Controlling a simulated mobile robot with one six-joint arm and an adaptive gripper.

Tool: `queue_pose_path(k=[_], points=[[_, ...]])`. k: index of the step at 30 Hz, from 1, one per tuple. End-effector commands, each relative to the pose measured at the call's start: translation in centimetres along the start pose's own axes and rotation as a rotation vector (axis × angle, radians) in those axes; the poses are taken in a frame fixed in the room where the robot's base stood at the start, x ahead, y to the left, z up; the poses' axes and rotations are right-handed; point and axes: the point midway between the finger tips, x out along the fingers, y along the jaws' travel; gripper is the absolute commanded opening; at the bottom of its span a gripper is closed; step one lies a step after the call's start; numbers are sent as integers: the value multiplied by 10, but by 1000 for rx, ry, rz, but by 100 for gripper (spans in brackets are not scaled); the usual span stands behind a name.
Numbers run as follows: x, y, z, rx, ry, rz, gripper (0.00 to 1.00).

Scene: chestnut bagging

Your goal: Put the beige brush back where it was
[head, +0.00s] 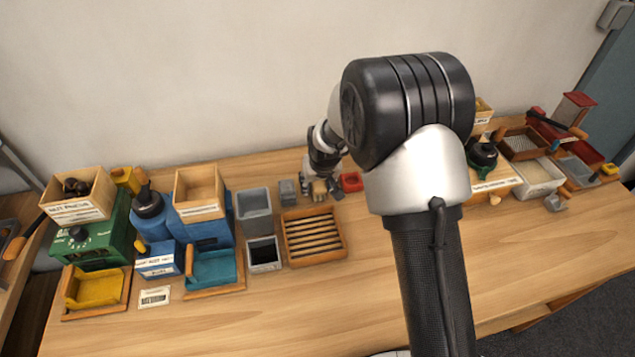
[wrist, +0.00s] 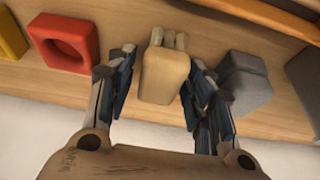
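The beige brush (wrist: 164,75) is in the wrist view, a pale block with several stubby bristle tufts at its top end. It stands between the two dark fingers of my gripper (wrist: 160,78). A narrow gap shows beside the brush on the left, and a smaller one on the lower right, so the fingers look open around it. In the head view my gripper (head: 317,184) is low at the back of the table, and the brush (head: 319,191) shows as a small beige patch there. Whether the brush touches the table is hard to tell.
A red square holder (wrist: 63,42) with a round hollow is left of the brush in the wrist view; a grey block (wrist: 244,78) is close on the right. In the head view a slatted wooden tray (head: 345,246) lies in front. The table's front middle (head: 355,300) is clear.

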Motion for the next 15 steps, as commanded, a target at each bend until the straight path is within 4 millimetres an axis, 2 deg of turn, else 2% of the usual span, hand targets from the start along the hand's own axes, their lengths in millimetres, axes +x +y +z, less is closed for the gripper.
queue_pose_path(k=[10, 15], points=[[-1, 0, -1, 0, 0, 0, 53], [-20, 0, -3, 0, 2, 0, 53]])
